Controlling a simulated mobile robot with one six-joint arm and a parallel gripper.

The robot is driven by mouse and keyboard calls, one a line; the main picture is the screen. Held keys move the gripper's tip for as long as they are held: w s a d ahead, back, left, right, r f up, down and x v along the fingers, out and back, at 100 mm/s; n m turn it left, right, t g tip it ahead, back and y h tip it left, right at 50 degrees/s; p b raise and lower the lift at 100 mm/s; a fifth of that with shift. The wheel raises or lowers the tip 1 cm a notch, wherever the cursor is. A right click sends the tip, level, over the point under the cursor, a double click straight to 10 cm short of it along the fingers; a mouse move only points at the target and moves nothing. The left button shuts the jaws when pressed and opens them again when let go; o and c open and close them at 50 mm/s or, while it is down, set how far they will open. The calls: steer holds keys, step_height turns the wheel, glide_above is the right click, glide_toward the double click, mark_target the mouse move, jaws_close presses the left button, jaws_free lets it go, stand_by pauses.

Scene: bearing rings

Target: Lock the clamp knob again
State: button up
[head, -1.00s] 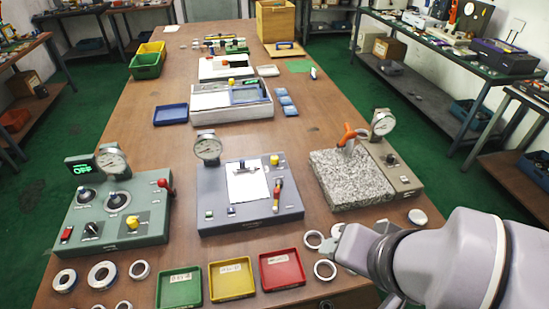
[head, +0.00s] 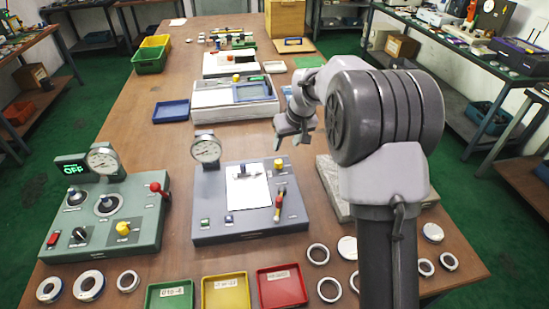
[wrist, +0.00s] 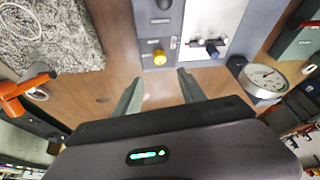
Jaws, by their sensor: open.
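A yellow knob (head: 278,164) stands at the back right corner of the grey middle fixture (head: 208,230); I cannot tell whether it is locked. In the wrist view the same yellow knob (wrist: 159,57) lies ahead of my fingers, about midway between them and apart from them. Another yellow knob (head: 123,228) sits on the green fixture (head: 145,200) at the left. My gripper (head: 291,139) hangs above and behind the grey fixture's back right corner. Its open, empty fingers also show in the wrist view (wrist: 160,88).
A dial gauge (head: 206,148) rises at the grey fixture's back left. A red-handled lever (head: 279,200) is on its right side. My arm hides much of the granite block (head: 332,185). Bare table lies behind the grey fixture. Trays and rings line the front.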

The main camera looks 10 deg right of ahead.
mark_target(279, 161)
steer(key=b+x, duration=0.3)
steer(key=x, duration=0.9)
steer(key=shift+w+f+b, duration=0.1)
steer(key=shift+f+b, duration=0.15)
steer(key=shift+b, duration=0.05)
jaws_close()
